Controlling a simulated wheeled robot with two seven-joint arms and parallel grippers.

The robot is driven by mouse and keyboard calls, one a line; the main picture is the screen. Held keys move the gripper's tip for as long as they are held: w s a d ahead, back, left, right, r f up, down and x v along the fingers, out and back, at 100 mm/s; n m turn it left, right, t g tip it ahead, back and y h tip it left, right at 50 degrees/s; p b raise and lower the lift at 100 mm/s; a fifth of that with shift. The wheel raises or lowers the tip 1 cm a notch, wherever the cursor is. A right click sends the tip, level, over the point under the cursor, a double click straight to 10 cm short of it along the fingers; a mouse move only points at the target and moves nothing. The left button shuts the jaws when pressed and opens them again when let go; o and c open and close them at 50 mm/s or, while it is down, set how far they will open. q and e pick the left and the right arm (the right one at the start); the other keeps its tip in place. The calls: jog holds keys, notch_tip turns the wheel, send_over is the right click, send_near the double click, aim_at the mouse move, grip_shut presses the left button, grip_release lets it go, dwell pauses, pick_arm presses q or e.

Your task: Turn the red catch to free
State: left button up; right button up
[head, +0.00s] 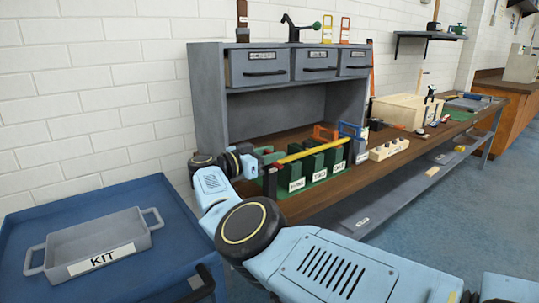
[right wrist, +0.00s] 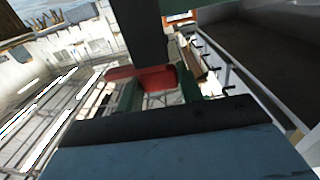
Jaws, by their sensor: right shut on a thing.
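The red catch (right wrist: 155,80) shows in the right wrist view between the dark fingers of my right gripper (right wrist: 160,85), with green parts on both sides. In the head view my right gripper (head: 261,156) is at the left end of the yellow bar (head: 311,150), shut on the catch. The gripper hides most of the catch there, so its turn position cannot be read. The bar lies across several labelled green blocks (head: 295,170) on the bench. My left gripper is not in view.
The wooden bench (head: 380,155) holds a blue frame (head: 350,131), an orange frame (head: 325,133) and a cream block with holes (head: 389,149). A grey drawer cabinet (head: 208,100) stands behind. A grey KIT tray (head: 100,240) sits on the blue cart (head: 30,212) at left.

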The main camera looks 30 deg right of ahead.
jog(key=o, duration=1)
jog(key=shift+d, duration=0.1)
jog(key=shift+a, duration=0.35)
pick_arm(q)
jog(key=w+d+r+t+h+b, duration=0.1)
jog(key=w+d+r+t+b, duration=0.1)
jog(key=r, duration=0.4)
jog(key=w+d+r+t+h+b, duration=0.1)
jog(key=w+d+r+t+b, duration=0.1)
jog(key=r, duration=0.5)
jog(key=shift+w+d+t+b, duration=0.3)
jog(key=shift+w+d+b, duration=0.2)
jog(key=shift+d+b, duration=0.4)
pick_arm(e)
jog(key=shift+s+a, duration=0.15)
jog(key=shift+a, duration=2)
jog(key=shift+s+a, duration=0.15)
jog(key=shift+a, duration=1.95)
jog(key=shift+s+a, duration=0.15)
jog(key=shift+a, duration=2)
